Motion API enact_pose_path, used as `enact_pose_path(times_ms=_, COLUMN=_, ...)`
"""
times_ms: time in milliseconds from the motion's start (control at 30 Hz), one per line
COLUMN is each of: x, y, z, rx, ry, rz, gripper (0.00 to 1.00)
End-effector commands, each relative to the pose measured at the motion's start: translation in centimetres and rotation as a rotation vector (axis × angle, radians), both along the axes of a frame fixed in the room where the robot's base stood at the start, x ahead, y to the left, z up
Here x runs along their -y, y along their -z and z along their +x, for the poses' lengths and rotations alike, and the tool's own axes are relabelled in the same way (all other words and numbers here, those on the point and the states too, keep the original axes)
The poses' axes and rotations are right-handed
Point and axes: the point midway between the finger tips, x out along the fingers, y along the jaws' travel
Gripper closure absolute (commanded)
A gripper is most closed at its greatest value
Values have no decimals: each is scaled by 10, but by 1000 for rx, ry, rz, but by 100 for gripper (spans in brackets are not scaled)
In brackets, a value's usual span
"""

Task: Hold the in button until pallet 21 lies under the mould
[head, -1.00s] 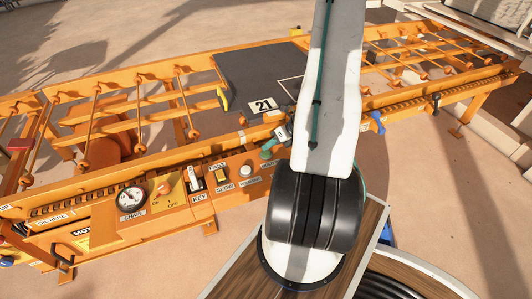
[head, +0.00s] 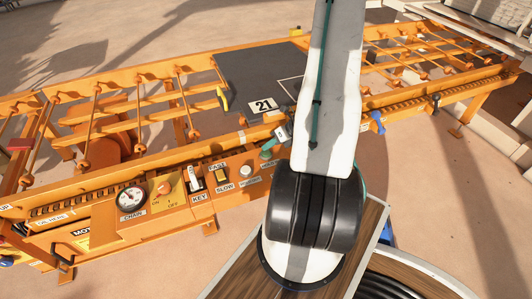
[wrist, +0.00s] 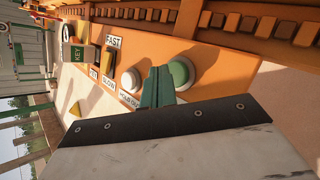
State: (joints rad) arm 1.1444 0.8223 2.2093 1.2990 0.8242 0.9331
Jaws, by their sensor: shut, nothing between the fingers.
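Pallet 21 (head: 245,78) is a dark flat plate on the orange roller frame, with a white "21" label and a yellow piece at its left edge. My gripper (head: 266,153) is shut and empty at the control panel. In the wrist view its teal fingers (wrist: 157,86) overlap the edge of a green button (wrist: 181,72) in a pale ring; I cannot tell whether it is pressed. The green button's own label is hidden. A white button (wrist: 131,80) sits beside it; it also shows in the head view (head: 246,171). I cannot make out the mould.
The orange frame (head: 95,184) runs across the view with open rollers left and right of the pallet. The panel also holds a chain gauge (head: 131,199), an on/off knob (head: 164,188), a key switch (head: 195,178) and a fast/slow switch (head: 221,178). A blue part (head: 377,121) is right of my arm.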

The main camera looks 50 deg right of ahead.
Motion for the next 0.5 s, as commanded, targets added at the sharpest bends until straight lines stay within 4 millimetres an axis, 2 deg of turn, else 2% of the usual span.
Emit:
enact_pose_path(times_ms=233, x=0, y=8, z=0, rx=0, ry=1, rz=1, gripper=100)
enact_pose_path(times_ms=500, x=0, y=8, z=0, rx=0, ry=0, rz=0, gripper=100)
